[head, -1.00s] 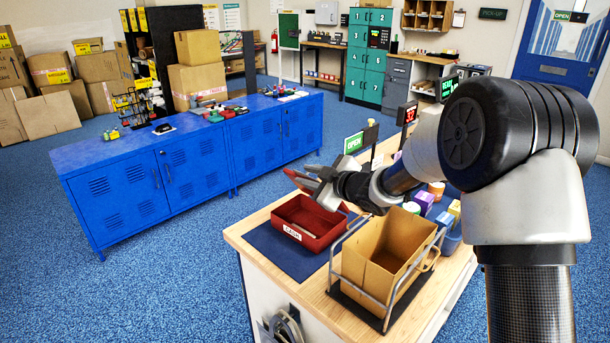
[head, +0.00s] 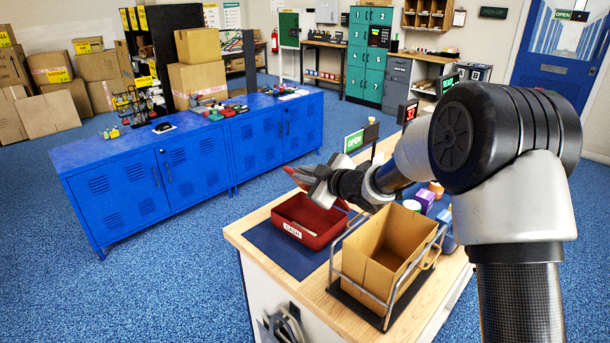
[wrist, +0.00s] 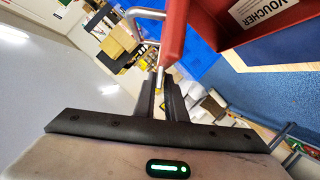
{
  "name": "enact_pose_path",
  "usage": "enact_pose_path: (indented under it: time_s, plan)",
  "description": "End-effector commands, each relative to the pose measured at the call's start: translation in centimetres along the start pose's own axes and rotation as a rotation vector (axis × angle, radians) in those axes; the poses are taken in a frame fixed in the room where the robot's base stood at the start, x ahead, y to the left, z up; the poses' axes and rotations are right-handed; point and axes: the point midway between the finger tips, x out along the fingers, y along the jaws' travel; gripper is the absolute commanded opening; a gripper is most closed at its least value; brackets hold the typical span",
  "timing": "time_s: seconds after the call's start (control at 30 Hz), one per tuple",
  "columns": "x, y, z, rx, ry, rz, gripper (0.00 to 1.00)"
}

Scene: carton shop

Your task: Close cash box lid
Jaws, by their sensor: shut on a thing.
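The red cash box (head: 312,238) sits on a dark blue mat on the wooden counter, with a CASH label on its front. Its lid (head: 297,175) stands raised at the back, so the box is open. My gripper (head: 313,185) is at the raised lid, above and behind the box. In the wrist view the fingers (wrist: 160,78) are shut at the edge of the red lid (wrist: 173,35), seen nearly edge-on. The wrist view also shows the open box (wrist: 245,20) with a VOUCHER slip inside. My gripper hides part of the lid in the head view.
An open cardboard carton (head: 372,270) in a metal frame stands just right of the cash box. Small coloured containers (head: 424,199) stand behind it, partly hidden by my arm. A green OPEN sign (head: 353,141) rises behind the box.

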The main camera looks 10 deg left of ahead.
Motion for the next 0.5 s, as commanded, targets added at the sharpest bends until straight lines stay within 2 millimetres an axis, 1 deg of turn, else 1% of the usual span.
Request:
enact_pose_path:
  time_s: [0.03,0.13,0.4,0.43,0.5]
  plan:
    - [0.2,-0.9,0.4,0.001,0.001,-0.001,0.0]
    - [0.1,-1.9,0.3,0.002,0.001,-0.002,0.0]
    - [0.0,-2.0,0.2,0.005,-0.002,-0.005,0.0]
    - [0.0,-2.0,0.2,0.005,-0.003,-0.006,0.1]
    - [0.0,-2.0,0.2,0.005,-0.003,-0.005,0.22]
